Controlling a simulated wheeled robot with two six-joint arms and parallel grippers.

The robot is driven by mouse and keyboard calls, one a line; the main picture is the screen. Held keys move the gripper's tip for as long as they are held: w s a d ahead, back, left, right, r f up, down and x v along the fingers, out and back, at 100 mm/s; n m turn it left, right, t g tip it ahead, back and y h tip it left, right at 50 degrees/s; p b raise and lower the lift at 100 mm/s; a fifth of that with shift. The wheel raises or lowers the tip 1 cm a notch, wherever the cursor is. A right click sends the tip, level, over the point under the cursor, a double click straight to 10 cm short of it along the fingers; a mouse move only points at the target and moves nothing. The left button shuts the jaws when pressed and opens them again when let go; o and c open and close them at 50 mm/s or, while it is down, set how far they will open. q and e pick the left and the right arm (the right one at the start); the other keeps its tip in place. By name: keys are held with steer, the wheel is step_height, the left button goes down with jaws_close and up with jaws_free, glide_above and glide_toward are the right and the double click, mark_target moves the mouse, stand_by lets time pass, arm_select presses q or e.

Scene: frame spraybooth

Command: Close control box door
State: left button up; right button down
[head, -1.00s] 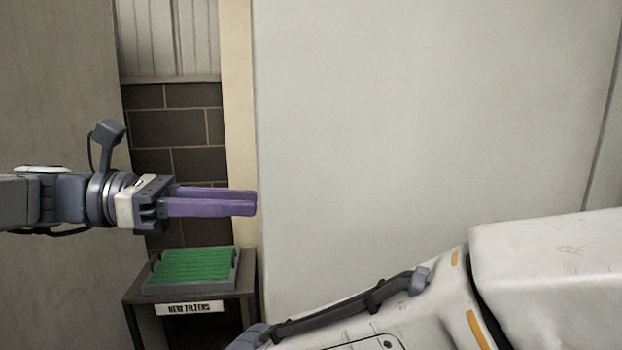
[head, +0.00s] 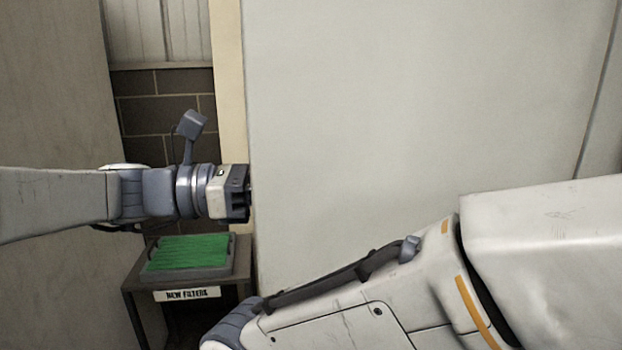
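A large flat pale grey panel (head: 420,110) fills the middle and right of the head view. I cannot tell whether it is the control box door, and no box, hinge or handle is recognisable. My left gripper (head: 231,192) comes in from the left and points right at the panel's left edge.
A small dark table (head: 140,282) labelled "NEW FILTERS" stands below my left gripper. It holds a green filter (head: 188,252) in a grey tray (head: 150,275). A cream post (head: 228,80) runs along the panel's left edge, with a dark block wall (head: 165,115) behind.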

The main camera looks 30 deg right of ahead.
arm_select(q)
jaws_close()
stand_by(1.4)
